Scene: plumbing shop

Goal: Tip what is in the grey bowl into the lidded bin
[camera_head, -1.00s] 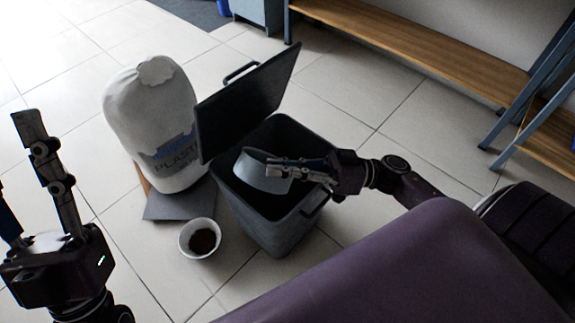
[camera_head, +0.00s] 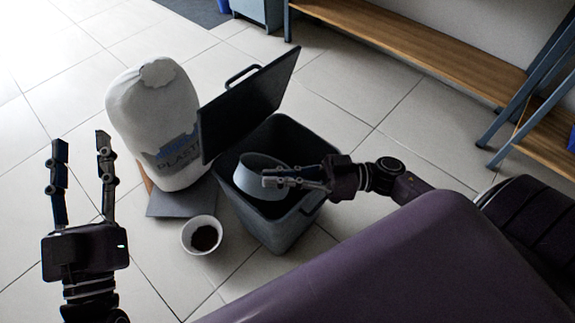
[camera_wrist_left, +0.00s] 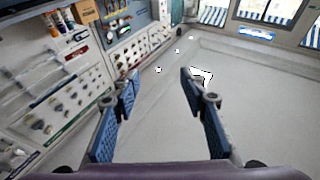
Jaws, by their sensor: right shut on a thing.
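The grey bowl (camera_head: 258,164) is over the mouth of the dark lidded bin (camera_head: 270,229), tilted. Its inside is partly visible and I cannot tell whether anything is in it. My right gripper (camera_head: 270,181) is shut on the bowl's near rim. The bin's lid (camera_head: 249,104) stands raised on its far left side. My left gripper (camera_head: 82,142) is open and empty, well left of the bin. In the left wrist view its fingers (camera_wrist_left: 160,85) are spread apart with nothing between them.
A white bowl (camera_head: 188,239) with dark contents stands on the floor at the bin's left. A wooden bench (camera_head: 420,53) lies at the back right. Floor at the left is clear.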

